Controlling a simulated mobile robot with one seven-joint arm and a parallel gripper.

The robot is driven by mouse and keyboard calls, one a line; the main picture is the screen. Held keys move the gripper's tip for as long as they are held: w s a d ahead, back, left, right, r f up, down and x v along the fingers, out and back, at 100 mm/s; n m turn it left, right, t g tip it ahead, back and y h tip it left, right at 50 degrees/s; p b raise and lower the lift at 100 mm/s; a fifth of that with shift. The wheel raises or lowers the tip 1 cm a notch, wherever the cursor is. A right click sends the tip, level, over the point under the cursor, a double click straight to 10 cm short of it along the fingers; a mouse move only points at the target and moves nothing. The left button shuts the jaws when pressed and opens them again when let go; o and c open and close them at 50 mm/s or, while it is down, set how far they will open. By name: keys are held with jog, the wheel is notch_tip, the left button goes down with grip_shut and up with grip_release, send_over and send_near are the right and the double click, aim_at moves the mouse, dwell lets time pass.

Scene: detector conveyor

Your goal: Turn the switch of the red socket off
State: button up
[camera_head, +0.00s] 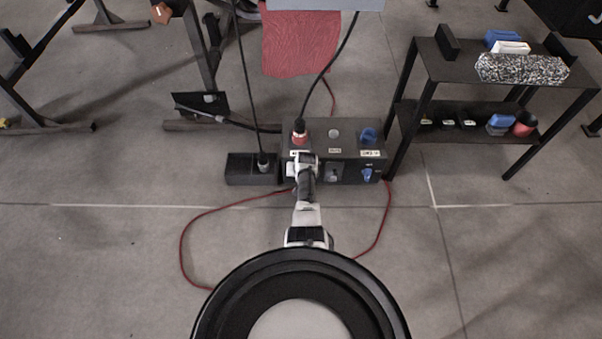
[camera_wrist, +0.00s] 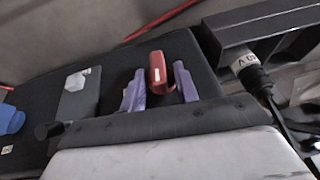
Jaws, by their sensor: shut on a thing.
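A dark power box (camera_head: 350,152) stands on the floor. On its top are a red socket (camera_head: 299,138) with a black cable plugged in at left, a grey round one in the middle and a blue socket (camera_head: 368,135) at right. My gripper (camera_head: 304,160) is at the left part of the box's front, below the red socket, and hides the red switch in the head view.
A blue switch (camera_head: 367,174) and a grey middle switch (camera_head: 334,172) are right of my gripper; the grey one (camera_wrist: 78,88) also shows in the wrist view. A black box (camera_head: 252,170) stands at left. A shelf (camera_head: 450,68) stands at right. Red cable lies on the floor.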

jog(key=shift+a+h, duration=0.1)
jog(key=shift+h, duration=0.5)
jog(key=o, duration=0.6)
jog(key=p+v, duration=1.3)
jog(key=p, duration=0.3)
jog(key=shift+s+r, duration=0.2)
jog(key=shift+r, duration=0.1)
